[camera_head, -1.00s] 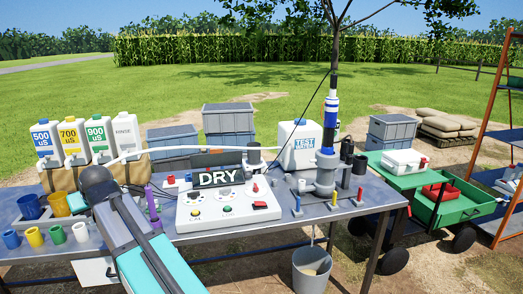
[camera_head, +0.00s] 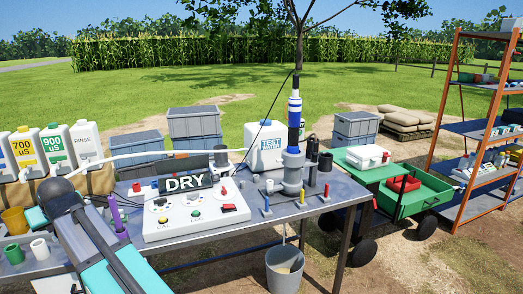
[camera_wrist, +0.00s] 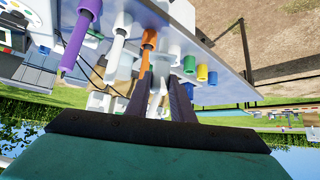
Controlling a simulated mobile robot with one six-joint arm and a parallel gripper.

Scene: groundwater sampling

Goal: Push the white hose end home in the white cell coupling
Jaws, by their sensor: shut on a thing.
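The white hose (camera_head: 150,154) runs in a shallow arc from the left behind the control box toward the grey flow cell. In the wrist view my gripper (camera_wrist: 163,88) is shut on a white piece (camera_wrist: 160,72), which looks like the white hose end. How far it sticks out past the fingers is hard to tell. In the head view my arm hides the gripper. The grey flow cell (camera_head: 292,172) stands upright at the table's right part. A small white piece (camera_head: 270,186) left of its foot may be the white cell coupling; it is too small to be sure.
The control box (camera_head: 196,212) with a DRY display stands mid-table. A purple probe (camera_wrist: 76,42), a white probe (camera_wrist: 119,40) and an orange one (camera_wrist: 147,42) are close to my gripper. Several coloured cups stand at the table's left. A bucket (camera_head: 284,270) stands below the table's edge.

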